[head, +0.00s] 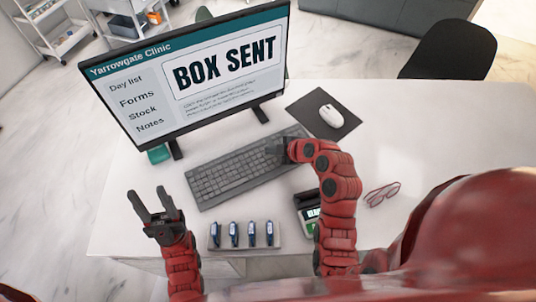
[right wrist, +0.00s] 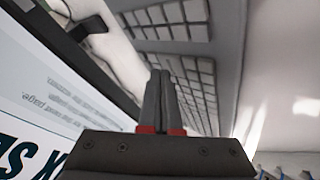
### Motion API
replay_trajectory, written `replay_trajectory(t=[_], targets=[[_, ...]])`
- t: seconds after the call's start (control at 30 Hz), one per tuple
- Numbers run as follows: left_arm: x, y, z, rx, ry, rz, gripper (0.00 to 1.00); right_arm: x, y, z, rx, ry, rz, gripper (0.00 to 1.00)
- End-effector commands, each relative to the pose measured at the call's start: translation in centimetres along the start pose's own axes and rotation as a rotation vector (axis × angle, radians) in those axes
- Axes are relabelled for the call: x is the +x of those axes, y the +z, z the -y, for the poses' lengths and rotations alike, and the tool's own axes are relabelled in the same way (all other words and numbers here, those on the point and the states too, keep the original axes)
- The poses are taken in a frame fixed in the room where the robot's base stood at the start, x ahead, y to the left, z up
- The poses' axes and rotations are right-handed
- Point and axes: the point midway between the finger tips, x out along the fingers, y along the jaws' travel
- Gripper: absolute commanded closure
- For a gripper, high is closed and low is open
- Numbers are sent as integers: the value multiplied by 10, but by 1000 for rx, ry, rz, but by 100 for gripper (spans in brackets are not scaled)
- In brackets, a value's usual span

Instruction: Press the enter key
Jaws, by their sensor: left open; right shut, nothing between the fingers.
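A dark grey keyboard (head: 225,172) lies on the white desk in front of a monitor (head: 185,75), which reads "BOX SENT". My right gripper (head: 277,147) is shut and empty, over the right part of the keyboard. In the right wrist view my right gripper (right wrist: 160,88) shows its fingers together against the keyboard (right wrist: 205,60). I cannot tell whether the fingertips touch a key. The enter key cannot be picked out; the gripper may hide it. My left gripper (head: 149,203) is open and empty, left of the keyboard and apart from it.
A white mouse (head: 331,115) sits on a black pad (head: 345,124). A tray (head: 270,241) holding several blue items stands at the desk's front, with a small terminal (head: 308,201) beside my right arm. Red glasses (head: 382,194) lie farther right. The desk's right side is mostly clear.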

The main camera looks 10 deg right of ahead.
Motion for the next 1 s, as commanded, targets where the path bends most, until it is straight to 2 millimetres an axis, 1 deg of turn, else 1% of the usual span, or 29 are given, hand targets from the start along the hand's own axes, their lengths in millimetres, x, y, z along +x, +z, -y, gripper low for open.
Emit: replay_trajectory(t=[0.27, 1.0], targets=[[0, 0, 0, 0, 0, 0, 50, 0, 0, 0, 0, 0, 0, 100], [-9, 2, 0, 0, 0, 0, 50, 4, 3, 3, 1, -1, 0, 100]])
